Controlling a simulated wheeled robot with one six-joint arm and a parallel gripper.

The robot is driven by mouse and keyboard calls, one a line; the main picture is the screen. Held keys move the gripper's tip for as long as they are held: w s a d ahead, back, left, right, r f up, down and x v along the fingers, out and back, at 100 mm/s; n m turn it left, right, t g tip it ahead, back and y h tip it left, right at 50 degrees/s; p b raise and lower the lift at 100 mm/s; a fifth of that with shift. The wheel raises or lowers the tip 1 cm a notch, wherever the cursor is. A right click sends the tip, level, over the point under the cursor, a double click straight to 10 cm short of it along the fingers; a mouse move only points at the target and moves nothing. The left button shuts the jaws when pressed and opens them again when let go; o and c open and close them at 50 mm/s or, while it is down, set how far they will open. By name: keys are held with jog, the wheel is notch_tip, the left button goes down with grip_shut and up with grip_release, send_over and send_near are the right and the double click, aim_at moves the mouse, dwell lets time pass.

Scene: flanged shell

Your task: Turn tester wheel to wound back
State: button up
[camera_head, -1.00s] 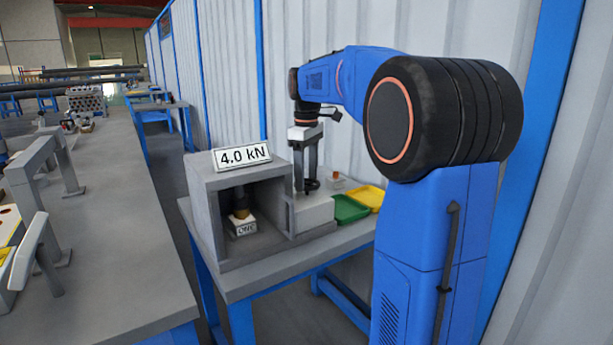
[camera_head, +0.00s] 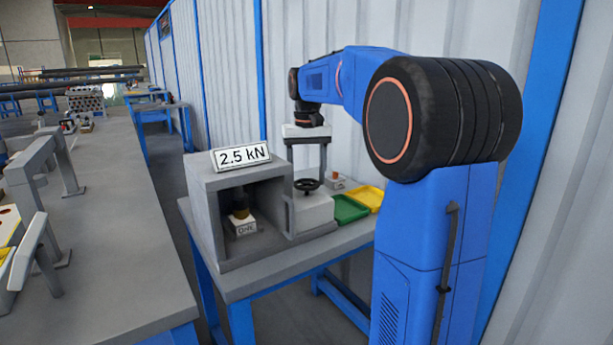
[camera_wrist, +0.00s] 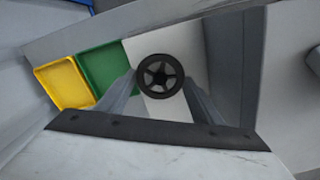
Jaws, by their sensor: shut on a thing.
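The grey tester (camera_head: 203,222) stands on a small table, with a sign (camera_head: 241,155) on top reading 2.5 kN. Its dark, spoked wheel (camera_head: 307,185) sits over the light block on the tester's right side. My gripper (camera_head: 308,183) points straight down over the wheel, with one finger on each side, shut on its rim. In the wrist view the wheel (camera_wrist: 160,76) lies between my two fingertips (camera_wrist: 160,78). A small labelled block (camera_head: 241,228) with a brownish piece above it sits inside the tester's open chamber.
A green tray (camera_head: 348,208) and a yellow tray (camera_head: 369,198) lie right of the wheel block. A small item (camera_head: 336,183) stands behind the green tray. A long grey bench (camera_head: 120,230) runs along the left, and a corrugated wall is close behind.

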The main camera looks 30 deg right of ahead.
aim_at(307, 182)
jog(key=m, duration=0.4)
jog(key=shift+m, duration=0.3)
jog(key=m, duration=0.3)
jog(key=shift+m, duration=0.3)
jog(key=m, duration=0.4)
jog(key=shift+m, duration=2.1)
jog(key=o, duration=1)
jog(key=shift+o, duration=0.2)
notch_tip(307, 182, up, 17)
jog(key=shift+r, duration=0.2)
jog(key=shift+s, duration=0.1)
